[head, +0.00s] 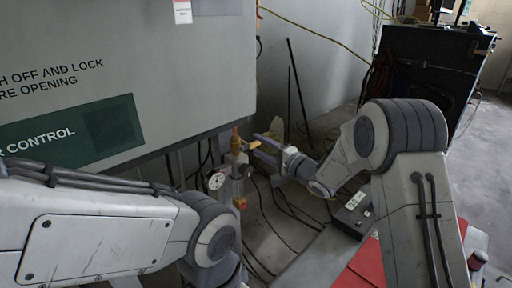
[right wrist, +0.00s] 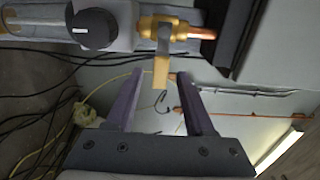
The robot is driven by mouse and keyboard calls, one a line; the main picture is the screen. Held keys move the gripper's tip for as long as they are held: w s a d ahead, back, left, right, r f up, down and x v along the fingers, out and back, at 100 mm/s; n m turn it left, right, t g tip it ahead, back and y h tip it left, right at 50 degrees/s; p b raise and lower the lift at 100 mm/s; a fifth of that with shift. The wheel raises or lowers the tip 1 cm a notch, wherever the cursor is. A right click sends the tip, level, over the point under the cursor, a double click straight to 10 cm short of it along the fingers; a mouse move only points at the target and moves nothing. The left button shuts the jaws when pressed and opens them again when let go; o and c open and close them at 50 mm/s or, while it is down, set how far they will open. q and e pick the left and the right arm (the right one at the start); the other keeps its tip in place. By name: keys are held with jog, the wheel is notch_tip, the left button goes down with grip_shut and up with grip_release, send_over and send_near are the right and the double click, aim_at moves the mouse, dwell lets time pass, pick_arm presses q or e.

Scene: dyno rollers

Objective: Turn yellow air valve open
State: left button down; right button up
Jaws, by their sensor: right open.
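The yellow air valve (head: 236,143) sits on top of a grey pipe assembly beside the grey cabinet, and its brass body also shows in the right wrist view (right wrist: 152,27). Its yellow handle (right wrist: 161,72) points down in the right wrist view. My right gripper (head: 262,143) is open. In the right wrist view the two fingers (right wrist: 158,75) stand apart, with the handle's end between their tips. A gap shows on both sides of the handle. My left arm crosses the lower left of the head view, but its gripper is out of view.
The large grey cabinet (head: 190,60) fills the left. Black cables (head: 285,208) lie on the floor below. A black box cart (head: 420,80) stands at the back right.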

jog(key=shift+x, duration=1.2)
grip_shut()
dwell(0.6)
